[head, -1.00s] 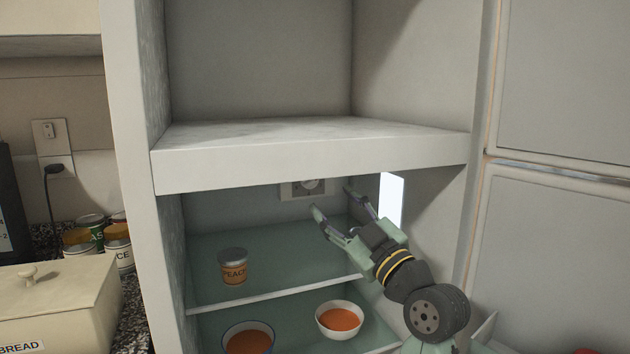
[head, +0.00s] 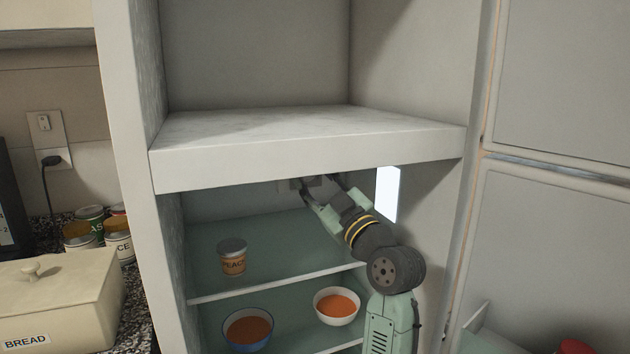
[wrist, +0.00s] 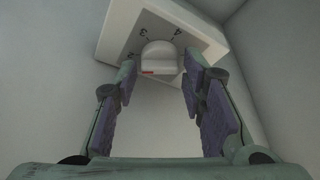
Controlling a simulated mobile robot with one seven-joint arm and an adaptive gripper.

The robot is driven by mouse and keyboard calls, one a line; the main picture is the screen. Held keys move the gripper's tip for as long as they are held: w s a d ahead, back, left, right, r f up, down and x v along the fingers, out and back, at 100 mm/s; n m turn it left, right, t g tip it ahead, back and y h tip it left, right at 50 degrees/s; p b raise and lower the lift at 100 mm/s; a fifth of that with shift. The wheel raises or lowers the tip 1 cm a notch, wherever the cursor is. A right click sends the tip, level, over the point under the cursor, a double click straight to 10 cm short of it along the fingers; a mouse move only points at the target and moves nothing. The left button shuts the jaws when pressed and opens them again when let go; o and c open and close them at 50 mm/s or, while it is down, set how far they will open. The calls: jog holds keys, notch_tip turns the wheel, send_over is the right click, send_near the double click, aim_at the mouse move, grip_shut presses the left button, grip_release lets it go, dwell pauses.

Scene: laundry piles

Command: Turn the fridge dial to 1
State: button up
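The fridge dial is a pale rounded knob (wrist: 160,56) on a white plate (wrist: 118,30) on the fridge's back wall. In the wrist view, 3 and 4 show on the plate above the knob, and a 2 is partly covered by the left finger. A red mark sits at the knob's lower left edge; no 1 is visible. My gripper (wrist: 160,68) is open, one finger on each side of the knob; I cannot tell whether either touches it.
The thick shelf (head: 300,150) is close above my gripper. Below, a peach can (head: 232,258) stands on a glass shelf (head: 262,236). Two bowls of orange soup (head: 248,330) (head: 337,306) stand on the shelf under it. A lit panel (head: 388,193) is on the right wall.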

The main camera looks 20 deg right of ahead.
jog(key=c, duration=0.8)
jog(key=shift+f+b, duration=0.15)
jog(key=shift+b, duration=0.4)
jog(key=shift+f+n+y+b, duration=0.1)
jog(key=shift+n+y+b, duration=0.3)
jog(key=shift+n+b, duration=0.5)
jog(key=n+g+b, duration=0.1)
jog(key=n+b, duration=0.1)
jog(key=b, duration=0.1)
jog(key=shift+d+n+y, duration=0.1)
jog(key=shift+n+y, duration=0.3)
jog(key=n+b, duration=0.1)
jog(key=n+g+b, duration=0.1)
jog(key=shift+r+n+y, duration=0.25)
jog(key=shift+n+y, duration=0.15)
jog(key=shift+r+n+g+b, duration=0.2)
jog(key=shift+n+g+b, duration=0.45)
jog(key=shift+n, duration=0.95)
jog(key=shift+g, duration=0.25)
